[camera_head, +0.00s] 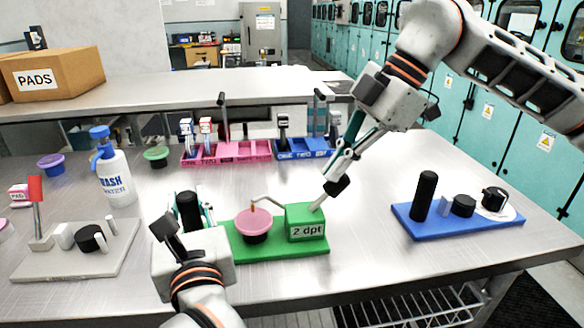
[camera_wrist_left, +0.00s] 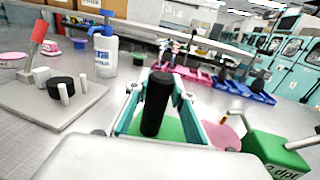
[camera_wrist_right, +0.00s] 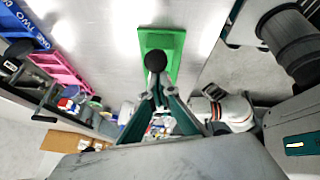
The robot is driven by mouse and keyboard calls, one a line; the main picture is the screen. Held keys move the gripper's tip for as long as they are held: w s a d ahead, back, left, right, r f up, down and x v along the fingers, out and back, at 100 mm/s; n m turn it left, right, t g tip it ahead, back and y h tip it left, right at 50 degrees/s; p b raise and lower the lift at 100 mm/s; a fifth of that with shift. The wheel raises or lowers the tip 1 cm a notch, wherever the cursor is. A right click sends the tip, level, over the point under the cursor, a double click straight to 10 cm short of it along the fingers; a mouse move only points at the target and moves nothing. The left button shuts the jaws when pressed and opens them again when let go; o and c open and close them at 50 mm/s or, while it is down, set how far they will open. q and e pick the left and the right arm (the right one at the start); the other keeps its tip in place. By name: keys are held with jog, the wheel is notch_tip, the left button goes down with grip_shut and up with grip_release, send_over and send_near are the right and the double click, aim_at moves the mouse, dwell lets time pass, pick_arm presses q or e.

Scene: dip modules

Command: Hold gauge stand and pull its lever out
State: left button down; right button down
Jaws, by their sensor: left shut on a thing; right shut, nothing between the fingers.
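The gauge stand is a green base (camera_head: 290,249) with a black post (camera_head: 188,208), a pink cup (camera_head: 255,222) and a green box labelled "2 dpt" (camera_head: 306,222). A pale lever rod (camera_head: 318,202) rises from the box's right side towards a black knob (camera_head: 337,186). My left gripper (camera_wrist_left: 157,110) is shut around the black post. My right gripper (camera_head: 342,172) is shut and empty right at the knob. In the right wrist view the knob (camera_wrist_right: 155,61) shows just beyond the fingertips (camera_wrist_right: 157,88); I cannot tell whether they touch.
A grey base (camera_head: 75,260) with a red-handled part stands at left, near a wash bottle (camera_head: 115,178). A pink rack (camera_head: 240,151) and a blue rack (camera_head: 300,152) stand behind. A blue base (camera_head: 455,226) with black parts is at right. Bare table lies between it and the stand.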

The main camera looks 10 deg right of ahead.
dwell(0.3)
notch_tip(320, 180, up, 11)
jog(key=s+d, duration=0.1)
jog(key=shift+s+d+r, duration=0.2)
jog(key=shift+s+d, duration=0.05)
jog(key=shift+s, duration=0.05)
dwell(0.3)
pick_arm(q)
jog(key=c, duration=1.6)
grip_release()
